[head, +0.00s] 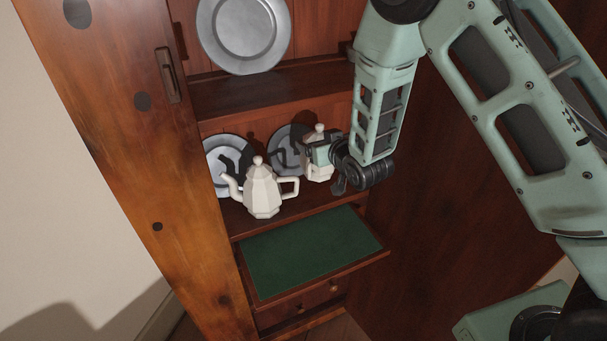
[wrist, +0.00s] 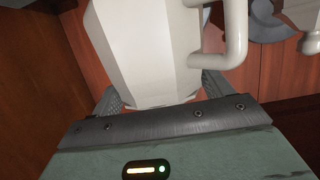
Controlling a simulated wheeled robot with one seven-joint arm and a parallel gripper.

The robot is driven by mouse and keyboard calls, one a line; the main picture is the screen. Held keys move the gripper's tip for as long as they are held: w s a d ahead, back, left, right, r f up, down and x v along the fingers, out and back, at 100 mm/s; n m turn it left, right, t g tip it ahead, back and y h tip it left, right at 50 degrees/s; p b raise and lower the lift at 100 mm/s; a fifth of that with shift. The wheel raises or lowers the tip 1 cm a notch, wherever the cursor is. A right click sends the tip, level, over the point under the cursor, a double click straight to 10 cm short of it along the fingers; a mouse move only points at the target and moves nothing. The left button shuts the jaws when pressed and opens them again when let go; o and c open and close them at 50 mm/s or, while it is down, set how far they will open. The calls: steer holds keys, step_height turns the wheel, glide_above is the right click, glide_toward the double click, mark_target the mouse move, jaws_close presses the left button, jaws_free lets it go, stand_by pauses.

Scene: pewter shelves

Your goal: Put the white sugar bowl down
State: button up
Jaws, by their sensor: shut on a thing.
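The white sugar bowl (head: 317,171), faceted with a knobbed lid, is at the right side of the lower shelf (head: 290,208) in the head view. My gripper (head: 322,155) reaches it from the right and is shut on it. In the wrist view the pale body of the bowl (wrist: 145,45) fills the space between the dark fingers (wrist: 160,92), and its looped handle (wrist: 235,35) is at the right. The bowl looks upright in the head view. I cannot tell whether its base touches the shelf.
A white teapot (head: 263,190) stands left of the bowl on the same shelf. Two pewter plates (head: 226,160) (head: 287,145) lean behind, and a larger one (head: 245,35) stands above. A green-topped pull-out board (head: 310,250) below is empty. Cabinet sides flank the shelf.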

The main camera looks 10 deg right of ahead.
steer(key=shift+f, duration=3.45)
steer(key=shift+f, duration=0.25)
steer(key=o, duration=1.3)
steer(key=shift+o, duration=0.2)
steer(key=shift+r, duration=0.1)
